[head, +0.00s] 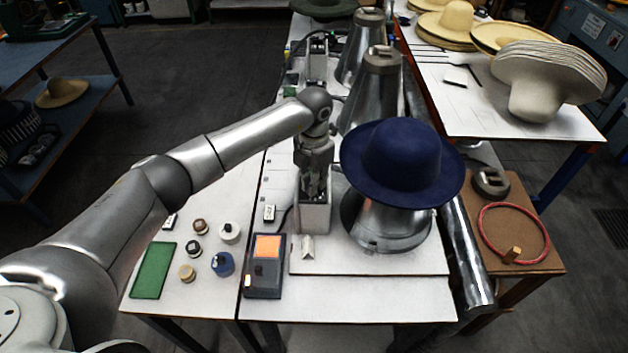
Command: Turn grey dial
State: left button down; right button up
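Several small round knobs stand on the white table left of the hat press. One with a light grey top and dark base (194,248) looks closest to a grey dial, though I cannot tell for sure. A white knob (229,232), a brown-topped knob (200,227), a blue knob (222,264) and a tan knob (187,273) are around it. My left gripper (314,188) points down at a pale upright post (314,218), to the right of the knobs. Its fingers are small and dark, and their opening is unclear. My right gripper is out of view.
A navy hat (402,165) sits on a metal press base (385,228) right of my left gripper. A device with an orange screen (268,247) and a green mat (152,270) lie near the front. Pale hats (545,75) are stacked behind right.

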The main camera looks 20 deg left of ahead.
pick_arm(q)
jog(key=shift+f+m+b, duration=0.15)
jog(key=shift+m+b, duration=0.35)
jog(key=shift+b, duration=0.35)
jog(key=m+b, duration=0.7)
jog(key=b, duration=0.2)
jog(key=shift+s+m+b, duration=0.15)
jog(key=shift+m+b, duration=1.1)
jog(key=shift+m, duration=0.65)
jog(key=shift+r, duration=0.25)
jog(key=c, duration=1.5)
grip_release()
jog(key=shift+c, duration=0.2)
